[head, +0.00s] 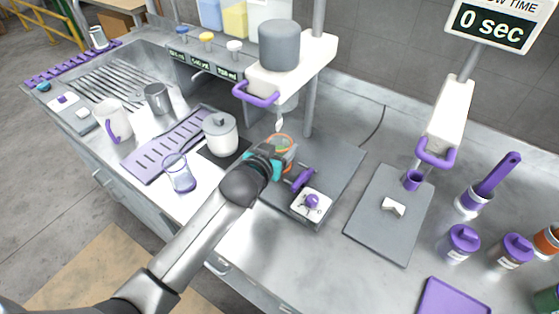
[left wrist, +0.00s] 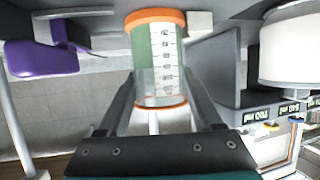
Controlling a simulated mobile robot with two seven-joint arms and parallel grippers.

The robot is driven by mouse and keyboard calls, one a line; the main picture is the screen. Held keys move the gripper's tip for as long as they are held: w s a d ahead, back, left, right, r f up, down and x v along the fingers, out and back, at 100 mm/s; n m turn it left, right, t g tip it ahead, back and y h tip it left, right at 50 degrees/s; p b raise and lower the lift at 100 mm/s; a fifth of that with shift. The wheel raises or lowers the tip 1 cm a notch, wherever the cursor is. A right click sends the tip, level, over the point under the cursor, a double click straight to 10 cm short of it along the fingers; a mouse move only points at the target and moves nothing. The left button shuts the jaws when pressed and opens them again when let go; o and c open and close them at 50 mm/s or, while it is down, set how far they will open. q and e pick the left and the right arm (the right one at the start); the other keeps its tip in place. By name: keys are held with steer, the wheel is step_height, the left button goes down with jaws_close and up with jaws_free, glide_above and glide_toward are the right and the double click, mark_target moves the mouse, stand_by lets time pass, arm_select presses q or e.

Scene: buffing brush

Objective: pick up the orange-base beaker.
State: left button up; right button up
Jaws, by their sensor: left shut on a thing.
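The orange-base beaker (head: 284,140) is a clear cylinder with orange rings, partly hidden behind my left gripper in the head view. In the left wrist view the beaker (left wrist: 158,55) shows a white measuring scale, a green strip and an orange ring at each end. My left gripper (head: 272,156) is shut on the beaker's side wall, and its dark fingers (left wrist: 160,88) lie on either side of it in the left wrist view. I cannot tell whether the beaker touches the surface below. My right gripper is not in view.
A dispenser (head: 292,72) with a purple handle overhangs the beaker. A white-and-purple knob plate (head: 312,203) is close on the right. A lidded white pot (head: 220,135) and a clear purple-rimmed beaker (head: 181,176) stand left. The front counter (head: 300,262) has free room.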

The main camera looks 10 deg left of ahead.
arm_select(q)
jaws_close()
steer(key=shift+r, duration=0.15)
